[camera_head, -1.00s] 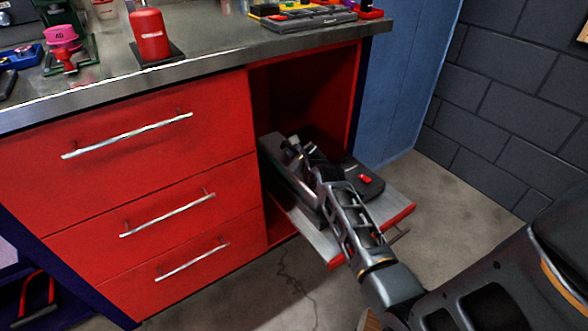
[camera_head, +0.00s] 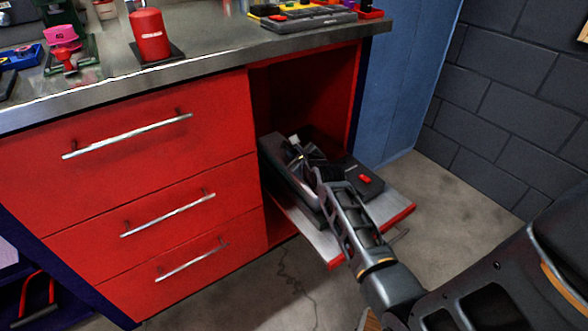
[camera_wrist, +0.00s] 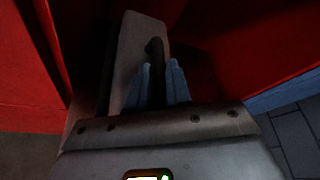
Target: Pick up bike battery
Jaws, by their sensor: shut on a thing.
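The bike battery, a long dark block (camera_head: 280,180), lies on the pulled-out shelf (camera_head: 323,245) at the bottom of the open red cabinet. In the wrist view its grey top (camera_wrist: 143,35) runs away from me, with a black handle-like bar along it. My gripper (camera_head: 298,155) reaches into the cabinet opening from the front right. In the wrist view the two blue-grey fingers (camera_wrist: 161,72) are closed on the black bar, one on each side. The arm hides part of the battery, and the contact is dark.
A flat black item with a red part (camera_head: 366,179) lies right of the battery, close to my wrist. The cabinet's red side walls (camera_wrist: 35,60) stand close on both sides. The metal worktop (camera_head: 215,50) overhangs above. Open floor (camera_head: 455,190) lies to the right.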

